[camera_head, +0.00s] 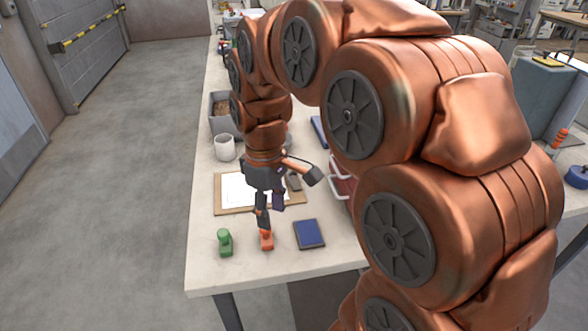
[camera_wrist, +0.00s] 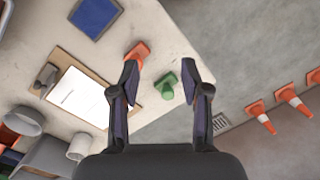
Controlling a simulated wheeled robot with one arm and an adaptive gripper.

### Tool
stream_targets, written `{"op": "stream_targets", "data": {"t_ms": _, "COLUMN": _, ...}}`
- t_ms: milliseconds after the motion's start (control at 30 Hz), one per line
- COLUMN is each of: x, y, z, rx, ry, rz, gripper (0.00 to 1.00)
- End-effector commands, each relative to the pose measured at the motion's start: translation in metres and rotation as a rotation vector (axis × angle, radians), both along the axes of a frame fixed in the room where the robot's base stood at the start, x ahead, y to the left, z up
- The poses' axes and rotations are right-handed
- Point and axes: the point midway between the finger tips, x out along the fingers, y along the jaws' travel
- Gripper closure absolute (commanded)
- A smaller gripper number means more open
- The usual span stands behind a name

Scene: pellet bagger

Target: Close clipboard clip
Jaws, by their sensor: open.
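The clipboard (camera_head: 222,207) is a brown board with white paper (camera_head: 236,189), lying flat on the bench. It also shows at the left in the wrist view (camera_wrist: 98,68). Its dark grey clip (camera_wrist: 46,78) is at the board's left end there; in the head view the clip (camera_head: 294,181) is at the right end, just right of my gripper. It seems to stick up from the board, but its exact angle is unclear. My gripper (camera_head: 268,205) is open and empty above the clipboard's near edge. In the wrist view the clipboard lies left of both fingers (camera_wrist: 159,78).
An orange-red tool (camera_head: 266,240), a green tool (camera_head: 225,242) and a blue square (camera_head: 309,234) lie near the bench's front edge. A white cup (camera_head: 224,148) and a grey bin (camera_head: 219,124) stand behind. A red container (camera_head: 341,184) is to the right. Orange cones (camera_wrist: 295,98) stand on the floor.

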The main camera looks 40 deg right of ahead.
Motion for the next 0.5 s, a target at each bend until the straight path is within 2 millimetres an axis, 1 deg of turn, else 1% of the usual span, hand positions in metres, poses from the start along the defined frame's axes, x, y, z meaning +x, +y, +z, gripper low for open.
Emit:
{"op": "stream_targets", "data": {"t_ms": 33, "x": 0.016, "y": -0.008, "z": -0.002, "rx": 0.005, "ry": -0.003, "rz": 0.035, "gripper": 0.54}}
{"op": "stream_targets", "data": {"t_ms": 100, "x": 0.037, "y": -0.02, "z": -0.001, "rx": 0.01, "ry": -0.014, "rz": 0.093, "gripper": 0.54}}
{"op": "stream_targets", "data": {"t_ms": 167, "x": 0.053, "y": -0.03, "z": -0.002, "rx": 0.015, "ry": -0.022, "rz": 0.143, "gripper": 0.54}}
{"op": "stream_targets", "data": {"t_ms": 200, "x": 0.065, "y": -0.037, "z": -0.002, "rx": 0.017, "ry": -0.029, "rz": 0.176, "gripper": 0.54}}
{"op": "stream_targets", "data": {"t_ms": 267, "x": 0.081, "y": -0.049, "z": -0.003, "rx": 0.021, "ry": -0.037, "rz": 0.224, "gripper": 0.54}}
{"op": "stream_targets", "data": {"t_ms": 300, "x": 0.093, "y": -0.057, "z": -0.004, "rx": 0.023, "ry": -0.044, "rz": 0.255, "gripper": 0.54}}
{"op": "stream_targets", "data": {"t_ms": 367, "x": 0.107, "y": -0.07, "z": -0.007, "rx": 0.024, "ry": -0.051, "rz": 0.302, "gripper": 0.54}}
{"op": "stream_targets", "data": {"t_ms": 500, "x": 0.14, "y": -0.103, "z": -0.014, "rx": 0.026, "ry": -0.067, "rz": 0.409, "gripper": 0.54}}
